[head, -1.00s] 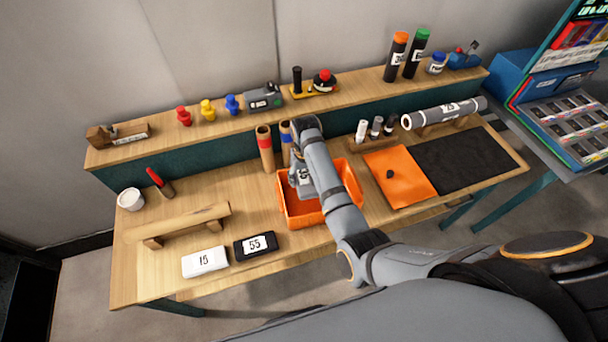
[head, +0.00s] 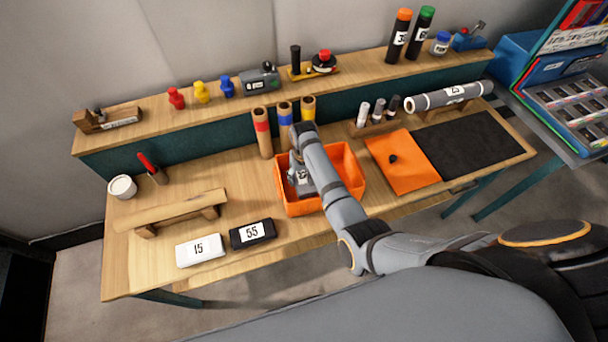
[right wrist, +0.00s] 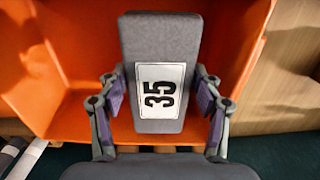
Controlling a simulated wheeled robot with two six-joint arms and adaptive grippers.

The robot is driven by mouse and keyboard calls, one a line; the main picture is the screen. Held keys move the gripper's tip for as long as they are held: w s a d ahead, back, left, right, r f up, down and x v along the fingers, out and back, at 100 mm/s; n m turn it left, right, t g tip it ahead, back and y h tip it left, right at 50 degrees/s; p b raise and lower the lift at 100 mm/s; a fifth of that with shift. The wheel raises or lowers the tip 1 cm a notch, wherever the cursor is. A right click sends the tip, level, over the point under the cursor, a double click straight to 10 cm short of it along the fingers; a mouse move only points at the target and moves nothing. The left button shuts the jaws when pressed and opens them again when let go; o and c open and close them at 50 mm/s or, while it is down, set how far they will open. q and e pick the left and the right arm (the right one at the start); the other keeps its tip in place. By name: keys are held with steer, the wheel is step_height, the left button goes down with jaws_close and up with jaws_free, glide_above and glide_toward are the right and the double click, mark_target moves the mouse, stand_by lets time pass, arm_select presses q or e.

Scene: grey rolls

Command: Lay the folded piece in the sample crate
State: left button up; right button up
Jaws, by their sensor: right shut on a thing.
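The crate's walls also show around the piece in the right wrist view (right wrist: 75,75). In the head view my arm covers part of the crate and most of the piece. I cannot tell whether the piece touches the crate floor. My left gripper is not in view.
An orange sheet (head: 408,172) lies to the right. A wooden stand (head: 170,210) is at the left.

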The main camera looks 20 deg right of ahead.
steer(key=shift+f, duration=0.7)
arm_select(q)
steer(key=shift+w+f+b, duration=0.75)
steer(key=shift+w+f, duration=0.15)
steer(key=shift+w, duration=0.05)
arm_select(e)
steer(key=shift+f, duration=0.95)
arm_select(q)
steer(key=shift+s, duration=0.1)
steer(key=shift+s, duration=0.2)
arm_select(e)
steer(key=o, duration=1.3)
steer(key=shift+o, duration=0.2)
step_height(320, 180, up, 6)
steer(key=p, duration=0.6)
step_height(320, 180, up, 2)
steer(key=shift+r+p, duration=0.1)
steer(key=shift+p, duration=0.45)
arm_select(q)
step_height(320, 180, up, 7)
arm_select(e)
steer(key=shift+r, duration=1.3)
